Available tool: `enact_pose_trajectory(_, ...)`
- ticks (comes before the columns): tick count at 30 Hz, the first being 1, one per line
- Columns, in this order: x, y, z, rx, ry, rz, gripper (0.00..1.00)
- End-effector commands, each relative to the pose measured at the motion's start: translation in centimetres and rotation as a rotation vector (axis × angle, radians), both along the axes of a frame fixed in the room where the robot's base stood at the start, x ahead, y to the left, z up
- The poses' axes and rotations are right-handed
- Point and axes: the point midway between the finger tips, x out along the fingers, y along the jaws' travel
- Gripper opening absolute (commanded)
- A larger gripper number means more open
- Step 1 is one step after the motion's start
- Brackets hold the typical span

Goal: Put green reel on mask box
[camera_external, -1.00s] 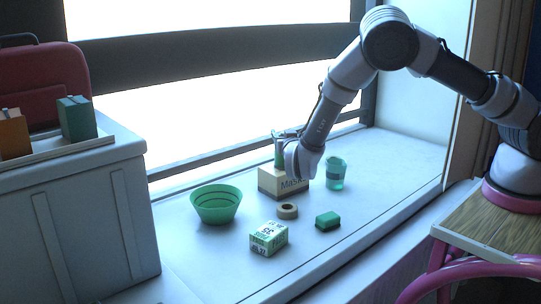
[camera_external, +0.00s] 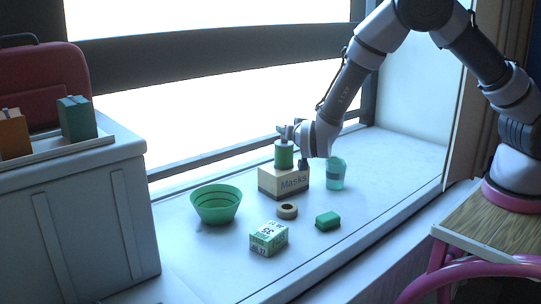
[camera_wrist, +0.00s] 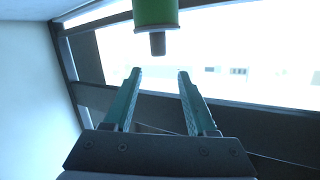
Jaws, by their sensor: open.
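The green reel (camera_external: 284,155) stands upright on top of the mask box (camera_external: 290,184), a cream box with a dark lower band and the word "Masks". In the wrist view the green reel (camera_wrist: 155,12) shows at the top edge, with a short brown-grey stub at its end. My gripper (camera_external: 290,131) is beside the top of the reel in the external view. In the wrist view my gripper (camera_wrist: 158,76) has its two fingers apart with nothing between them, and the reel lies beyond the fingertips. The mask box cannot be made out in the wrist view.
A green bowl (camera_external: 216,204) is left of the box and a green cup (camera_external: 336,173) right of it. In front are a tape roll (camera_external: 287,211), a green-and-white carton (camera_external: 269,238) and a green block (camera_external: 328,221). The sill's right part is clear.

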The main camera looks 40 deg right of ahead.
Motion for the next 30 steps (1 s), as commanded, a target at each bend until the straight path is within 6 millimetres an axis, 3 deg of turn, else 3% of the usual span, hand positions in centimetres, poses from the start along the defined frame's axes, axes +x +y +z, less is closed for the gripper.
enact_pose_trajectory(1,0.8,-1.2,2.0,0.089,0.024,0.012,0.57)
enact_pose_trajectory(3,1.5,-2.2,4.2,0.202,0.066,0.052,0.57)
enact_pose_trajectory(7,1.6,-3.9,8.7,0.381,0.136,0.142,0.57)
enact_pose_trajectory(11,0.0,-5.8,13.6,0.522,0.196,0.245,0.57)
enact_pose_trajectory(14,-2.4,-7.4,17.3,0.596,0.243,0.329,0.57)
enact_pose_trajectory(17,-5.8,-9.1,20.7,0.641,0.290,0.409,0.57)
enact_pose_trajectory(21,-11.9,-11.7,24.2,0.653,0.365,0.501,0.57)
enact_pose_trajectory(25,-18.6,-14.3,26.0,0.622,0.445,0.548,0.57)
enact_pose_trajectory(30,-27.1,-17.5,26.0,0.548,0.554,0.536,0.57)
